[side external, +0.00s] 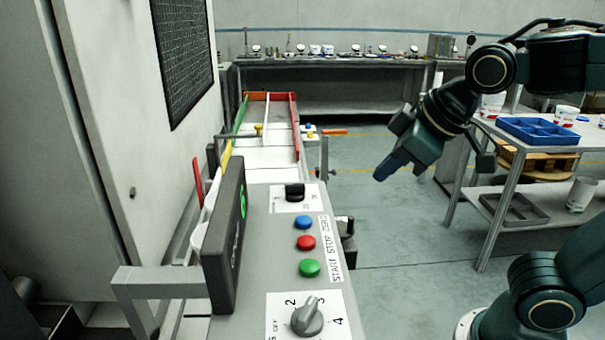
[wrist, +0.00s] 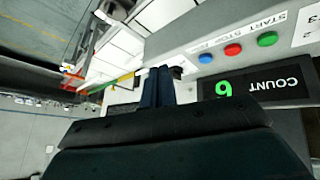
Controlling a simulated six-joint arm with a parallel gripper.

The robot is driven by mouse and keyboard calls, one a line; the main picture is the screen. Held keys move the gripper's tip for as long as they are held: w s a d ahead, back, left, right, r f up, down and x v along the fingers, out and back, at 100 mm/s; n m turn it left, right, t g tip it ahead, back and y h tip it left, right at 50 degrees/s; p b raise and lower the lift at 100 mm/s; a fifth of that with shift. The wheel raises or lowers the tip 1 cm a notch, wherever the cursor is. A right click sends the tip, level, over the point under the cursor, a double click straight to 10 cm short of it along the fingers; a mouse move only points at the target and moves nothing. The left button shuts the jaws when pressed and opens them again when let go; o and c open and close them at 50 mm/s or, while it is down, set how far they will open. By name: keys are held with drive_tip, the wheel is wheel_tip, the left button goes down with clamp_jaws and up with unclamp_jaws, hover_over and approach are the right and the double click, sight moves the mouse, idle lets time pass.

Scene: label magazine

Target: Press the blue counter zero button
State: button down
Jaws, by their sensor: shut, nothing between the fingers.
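The blue button (side external: 302,222) is on the sloping grey control panel (side external: 255,250), level with the word ZERO on the label strip. In the wrist view the blue button (wrist: 206,58) is to the right of my fingertips. My gripper (side external: 382,174) is shut and empty, its fingers pointing down and left. It is in the air to the right of the panel and apart from the button. The fingers also show in the wrist view (wrist: 159,72). The count display (wrist: 250,88) shows a green digit, upside down in that view.
A red button (side external: 306,242) and a green button (side external: 309,267) sit close in line with the blue one. A black switch (side external: 295,191) and a rotary knob (side external: 308,317) flank the row. The display box (side external: 227,240) stands up along the panel's left side.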

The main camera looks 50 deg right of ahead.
sight(309, 222)
drive_tip(key=w+a+r+n+t, duration=0.2)
drive_tip(key=w+a+r+n, duration=0.2)
drive_tip(key=w+a, duration=0.4)
drive_tip(key=shift+a+n, duration=0.5)
drive_tip(key=shift+a, duration=0.2)
drive_tip(key=shift+f, duration=0.1)
drive_tip(key=shift+f, duration=4.25)
drive_tip(key=shift+f, duration=0.15)
drive_tip(key=shift+f, duration=0.25)
drive_tip(key=shift+f, duration=0.6)
drive_tip(key=shift+r, duration=1)
